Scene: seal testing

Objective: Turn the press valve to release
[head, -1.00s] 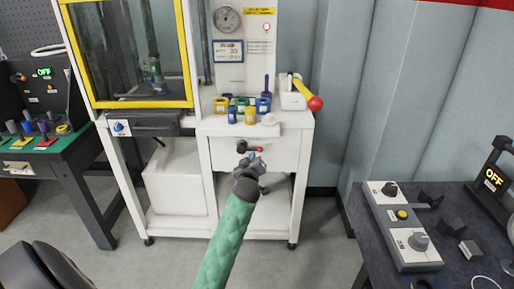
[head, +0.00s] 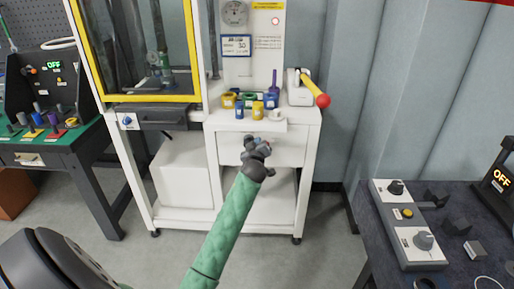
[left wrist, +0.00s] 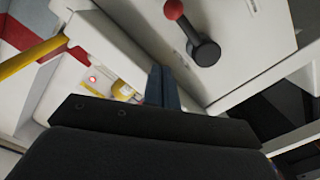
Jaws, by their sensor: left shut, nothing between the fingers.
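The press valve is a black lever with a red knob on the front panel of the white press cabinet (head: 290,147). In the left wrist view the valve lever (left wrist: 205,52) shows clearly, with its red knob towards the upper left. In the head view my left gripper (head: 256,148) is in front of the valve and covers most of it. The left gripper is shut and empty; its fingertips (left wrist: 163,75) appear beside the lever in the left wrist view, apart from it in the picture. My right gripper is not in view.
Several coloured rings and small parts (head: 257,107) stand on the cabinet top. A yellow lever with a red ball (head: 322,100) sticks out at its right. A control box (head: 408,220) lies on the dark right table. A green-topped bench (head: 50,148) is at left.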

